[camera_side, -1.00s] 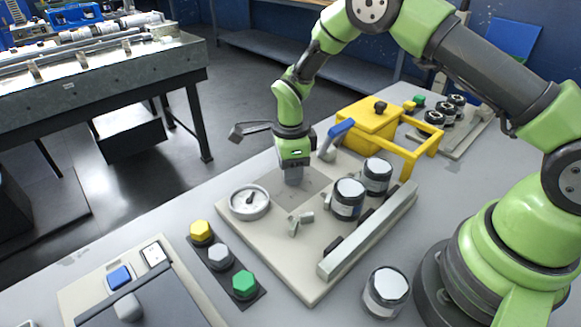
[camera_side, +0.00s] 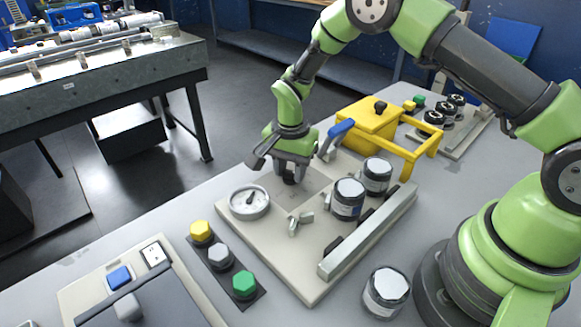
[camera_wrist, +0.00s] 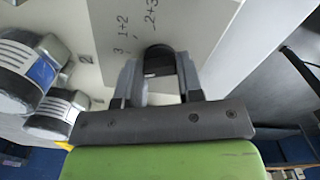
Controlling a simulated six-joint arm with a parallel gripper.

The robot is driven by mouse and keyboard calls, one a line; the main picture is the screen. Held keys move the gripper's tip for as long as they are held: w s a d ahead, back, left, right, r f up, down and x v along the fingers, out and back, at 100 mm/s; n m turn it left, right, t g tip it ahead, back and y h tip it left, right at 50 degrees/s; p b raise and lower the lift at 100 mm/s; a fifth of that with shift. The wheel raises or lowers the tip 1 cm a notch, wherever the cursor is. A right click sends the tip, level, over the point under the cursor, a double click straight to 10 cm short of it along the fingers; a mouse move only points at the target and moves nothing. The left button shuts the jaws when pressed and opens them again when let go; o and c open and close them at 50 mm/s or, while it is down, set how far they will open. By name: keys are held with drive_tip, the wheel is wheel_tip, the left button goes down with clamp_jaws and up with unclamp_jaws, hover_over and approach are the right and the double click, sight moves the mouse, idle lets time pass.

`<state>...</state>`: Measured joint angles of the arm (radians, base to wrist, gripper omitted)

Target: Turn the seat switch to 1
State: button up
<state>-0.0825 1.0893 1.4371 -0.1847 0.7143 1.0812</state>
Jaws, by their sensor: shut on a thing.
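The seat switch is a dark rounded knob (camera_wrist: 158,60) on a grey label plate (camera_wrist: 190,22) with the handwritten marks "1+2", "2+3" and "3". My gripper (camera_wrist: 157,77) is shut on this knob, one finger on each side of it. In the side view my gripper (camera_side: 290,178) points down onto the grey plate (camera_side: 314,186), and its fingers mostly cover the knob. I cannot read a "1" mark by itself or tell the knob's exact pointing direction.
A round gauge (camera_side: 249,202), a small wing-shaped handle (camera_side: 300,223) and jars with silver lids (camera_side: 348,197) stand close by on the same board. A blue-handled lever (camera_side: 339,130) and a yellow box (camera_side: 369,122) are behind. Coloured hexagonal buttons (camera_side: 219,257) sit at front left.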

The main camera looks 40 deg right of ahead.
sight(290, 171)
drive_tip(key=n, duration=0.4)
drive_tip(key=shift+n, duration=0.3)
drive_tip(key=n, duration=0.4)
drive_tip(key=shift+n, duration=0.3)
drive_tip(key=o, duration=0.9)
wheel_tip(290, 171, up, 10)
